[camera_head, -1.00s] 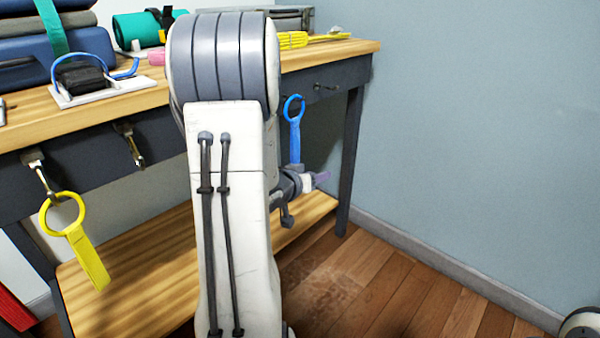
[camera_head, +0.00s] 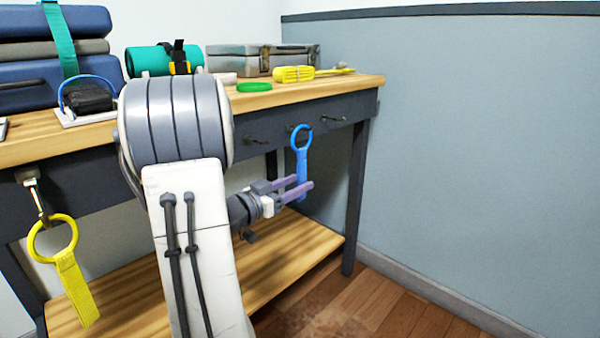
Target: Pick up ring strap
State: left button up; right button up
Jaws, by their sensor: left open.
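A blue ring strap (camera_head: 302,146) hangs from a hook on the dark front rail of the workbench, toward its right end. A yellow ring strap (camera_head: 74,283) hangs from a metal hook at the far left. My left gripper (camera_head: 306,184) points right, with its two purple fingers apart, at the lower part of the blue strap. The fingers overlap the strap's tail in the picture; I cannot tell whether they touch it. My left arm hides the middle of the bench front. My right gripper is not in view.
The bench top (camera_head: 350,86) holds a teal roll (camera_head: 150,60), a grey case (camera_head: 250,60), a yellow bundle (camera_head: 293,73) and a green ring (camera_head: 254,87). An empty hook (camera_head: 334,119) is right of the blue strap. A lower shelf (camera_head: 300,248) lies below; floor at right is clear.

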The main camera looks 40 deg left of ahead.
aim_at(305, 179)
pick_arm(q)
jog(key=shift+w+d+b, duration=0.15)
jog(key=shift+w+b, duration=0.55)
jog(key=shift+w, duration=2.1)
grip_shut()
